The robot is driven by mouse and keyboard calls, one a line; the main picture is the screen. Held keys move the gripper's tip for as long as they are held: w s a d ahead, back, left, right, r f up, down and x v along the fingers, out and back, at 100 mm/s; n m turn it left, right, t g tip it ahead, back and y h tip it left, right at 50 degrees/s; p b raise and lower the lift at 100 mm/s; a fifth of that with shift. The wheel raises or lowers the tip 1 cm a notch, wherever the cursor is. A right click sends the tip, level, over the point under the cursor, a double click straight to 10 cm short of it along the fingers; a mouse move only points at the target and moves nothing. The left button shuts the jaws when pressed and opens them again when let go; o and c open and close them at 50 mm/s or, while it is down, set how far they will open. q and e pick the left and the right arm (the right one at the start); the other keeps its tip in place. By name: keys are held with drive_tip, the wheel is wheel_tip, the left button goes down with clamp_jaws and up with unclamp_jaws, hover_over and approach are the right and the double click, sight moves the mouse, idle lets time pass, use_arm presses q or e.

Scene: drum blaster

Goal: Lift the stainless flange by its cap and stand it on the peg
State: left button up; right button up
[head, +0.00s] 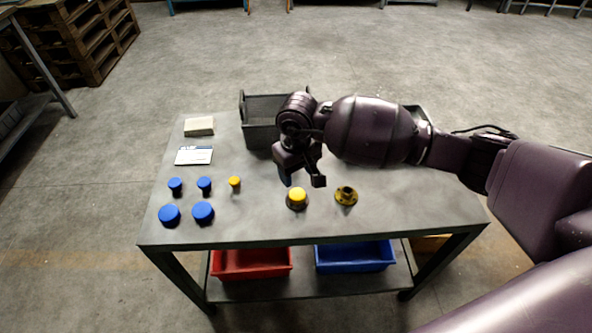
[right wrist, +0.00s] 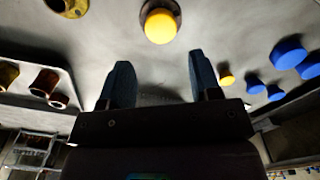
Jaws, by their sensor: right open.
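The stainless flange (head: 297,204) stands on the table near its front edge, with a round yellow cap (head: 298,194) on top. I cannot make out the peg for certain; my right arm hides part of the table's back right. My left gripper is not in view.
A brass flange (head: 346,196) stands right of the stainless one. A small yellow-capped part (head: 234,182) and several blue caps (head: 203,212) are left. A dark bin (head: 260,135) stands behind. A tray of brass parts (right wrist: 20,95) shows in the wrist view. The front right table is clear.

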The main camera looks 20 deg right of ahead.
sight(297, 194)
drive_tip(key=shift+f+b, duration=0.65)
drive_tip(key=shift+f, duration=1.35)
drive_tip(key=shift+f+b, duration=0.55)
drive_tip(key=shift+f, duration=0.95)
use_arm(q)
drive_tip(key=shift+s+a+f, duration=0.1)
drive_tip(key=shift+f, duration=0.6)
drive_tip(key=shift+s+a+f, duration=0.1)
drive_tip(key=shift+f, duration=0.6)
use_arm(e)
drive_tip(key=shift+f, duration=0.5)
drive_tip(key=c, duration=0.7)
drive_tip(key=shift+r, duration=0.6)
use_arm(q)
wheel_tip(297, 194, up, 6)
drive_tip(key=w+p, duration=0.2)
drive_tip(key=p, duration=0.1)
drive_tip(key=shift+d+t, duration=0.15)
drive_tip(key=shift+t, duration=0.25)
use_arm(e)
wheel_tip(297, 194, up, 9)
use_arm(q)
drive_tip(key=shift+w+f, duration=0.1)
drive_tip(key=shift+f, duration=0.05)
